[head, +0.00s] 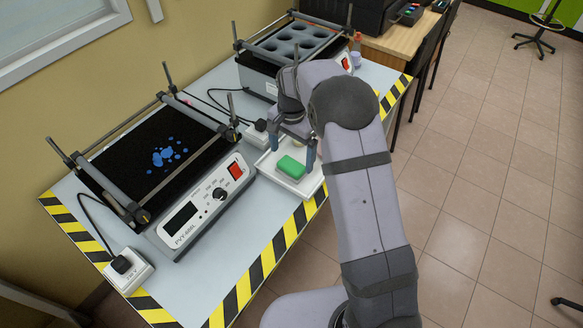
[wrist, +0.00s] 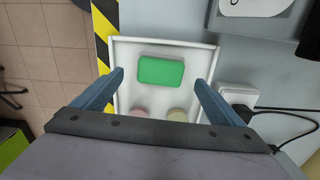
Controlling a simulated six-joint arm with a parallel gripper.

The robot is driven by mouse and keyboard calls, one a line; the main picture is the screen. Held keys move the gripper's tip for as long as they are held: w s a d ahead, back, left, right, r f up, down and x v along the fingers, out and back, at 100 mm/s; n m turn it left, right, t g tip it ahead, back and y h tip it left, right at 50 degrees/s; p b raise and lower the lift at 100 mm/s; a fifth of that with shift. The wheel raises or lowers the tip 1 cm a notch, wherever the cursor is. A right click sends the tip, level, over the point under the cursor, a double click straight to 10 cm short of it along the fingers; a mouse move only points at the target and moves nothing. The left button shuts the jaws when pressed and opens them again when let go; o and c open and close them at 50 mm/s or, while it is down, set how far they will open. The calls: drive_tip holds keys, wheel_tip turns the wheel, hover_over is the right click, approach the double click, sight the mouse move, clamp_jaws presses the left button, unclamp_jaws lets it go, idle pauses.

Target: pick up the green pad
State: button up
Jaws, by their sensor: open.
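The green pad (head: 291,167) is a small rounded block lying in a shallow white tray (head: 262,165) near the table's edge. In the wrist view the green pad (wrist: 161,72) lies crosswise near the far side of the tray (wrist: 205,62). My gripper (head: 293,160) is above the tray, with its fingers apart and empty. In the wrist view my gripper's fingertips (wrist: 160,75) straddle the pad from left and right, with a gap on each side. I cannot tell the exact height above it.
A pink round piece (wrist: 140,112) and a yellowish one (wrist: 177,115) lie in the tray's near part. A power socket (wrist: 237,97) with a plug stands beside the tray.

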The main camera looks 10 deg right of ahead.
sight(292, 165)
drive_tip(key=shift+f+p, duration=0.7)
drive_tip(key=shift+f, duration=2)
drive_tip(key=c, duration=1.1)
